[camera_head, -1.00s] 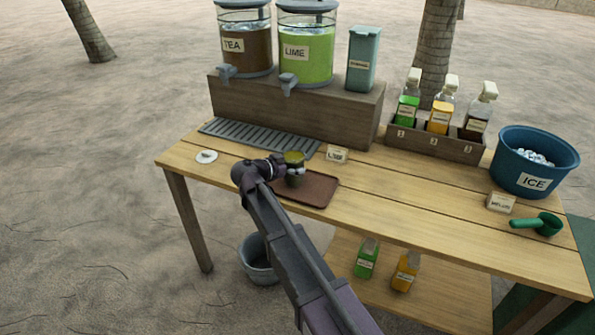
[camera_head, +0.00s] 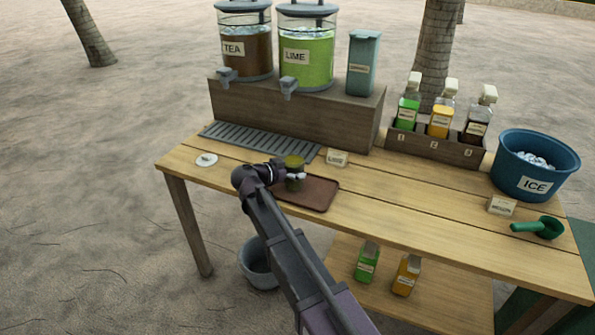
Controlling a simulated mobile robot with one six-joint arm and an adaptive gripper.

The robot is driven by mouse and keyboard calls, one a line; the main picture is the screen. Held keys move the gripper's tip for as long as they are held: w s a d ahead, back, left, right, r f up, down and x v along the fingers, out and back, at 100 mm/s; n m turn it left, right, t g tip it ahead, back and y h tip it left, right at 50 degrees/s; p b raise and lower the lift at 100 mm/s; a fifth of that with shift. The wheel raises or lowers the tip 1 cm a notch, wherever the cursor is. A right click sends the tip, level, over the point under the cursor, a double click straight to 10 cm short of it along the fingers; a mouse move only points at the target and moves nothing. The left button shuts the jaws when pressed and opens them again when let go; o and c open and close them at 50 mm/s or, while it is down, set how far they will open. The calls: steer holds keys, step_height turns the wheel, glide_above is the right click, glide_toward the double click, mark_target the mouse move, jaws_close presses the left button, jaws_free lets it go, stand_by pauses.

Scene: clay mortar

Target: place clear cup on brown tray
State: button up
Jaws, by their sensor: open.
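The clear cup (camera_head: 293,184) stands upright at the left part of the brown tray (camera_head: 318,193), with an olive-yellow top or content showing. It appears to rest on the tray, though its base is partly hidden. My gripper (camera_head: 296,175) is at the cup's near left side, small in view, with pale fingertips close against it. The jaws are open; whether they still touch the cup I cannot tell. My arm hides the tray's left corner.
A grey drip grate (camera_head: 262,142) lies behind the tray, below the tea (camera_head: 246,50) and lime (camera_head: 306,55) dispensers. A small label block (camera_head: 337,158) stands behind the tray. The blue ice bucket (camera_head: 535,165) and green scoop (camera_head: 538,227) are at right.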

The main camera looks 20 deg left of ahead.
steer(key=shift+r, duration=0.1)
steer(key=shift+r, duration=0.15)
steer(key=p+v, duration=0.4)
steer(key=v, duration=0.8)
stand_by(1.1)
steer(key=shift+d, duration=0.15)
